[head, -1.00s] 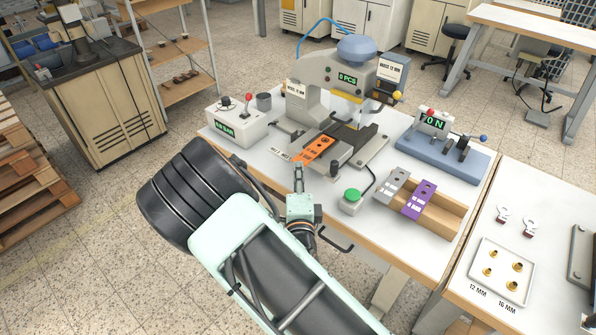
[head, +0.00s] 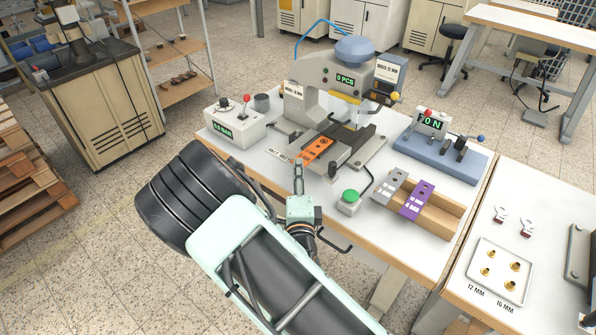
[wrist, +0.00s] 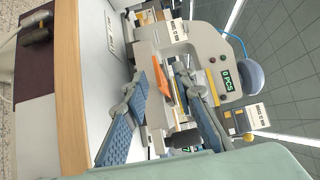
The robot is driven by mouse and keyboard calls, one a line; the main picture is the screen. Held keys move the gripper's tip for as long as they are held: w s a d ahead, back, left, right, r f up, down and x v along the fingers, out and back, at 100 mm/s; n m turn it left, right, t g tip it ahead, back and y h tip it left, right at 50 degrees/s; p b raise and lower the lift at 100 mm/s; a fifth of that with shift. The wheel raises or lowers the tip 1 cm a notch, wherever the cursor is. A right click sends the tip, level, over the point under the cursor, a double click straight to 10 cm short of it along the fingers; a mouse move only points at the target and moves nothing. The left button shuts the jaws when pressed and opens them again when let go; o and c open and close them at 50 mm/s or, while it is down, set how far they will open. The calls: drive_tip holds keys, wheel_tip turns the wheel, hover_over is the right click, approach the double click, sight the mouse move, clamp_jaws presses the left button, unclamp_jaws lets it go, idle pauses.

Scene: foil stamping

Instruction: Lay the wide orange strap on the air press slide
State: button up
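The wide orange strap (head: 318,147) has dark holes and lies at the front of the air press (head: 326,82), beside a dark plate (head: 352,146). It appears to rest on the press slide, but its underside is hidden. My gripper (head: 298,166) is just in front of the strap's near end in the head view. In the wrist view, the blue-padded fingers of my gripper (wrist: 161,80) are spread apart. The orange strap (wrist: 162,85) shows beyond and between them, with no finger visibly pressing on it.
A wooden block (head: 440,213) with grey and purple straps stands to the right, near a green button (head: 351,195). A pressure box (head: 232,127) stands left, and a blue-based force tester (head: 445,155) right. A tray with brass parts (head: 499,270) is on the side table.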

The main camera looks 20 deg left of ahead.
drive_tip(key=v, duration=1.1)
drive_tip(key=shift+s, duration=0.2)
drive_tip(key=shift+d+r, duration=0.1)
drive_tip(key=shift+r, duration=0.05)
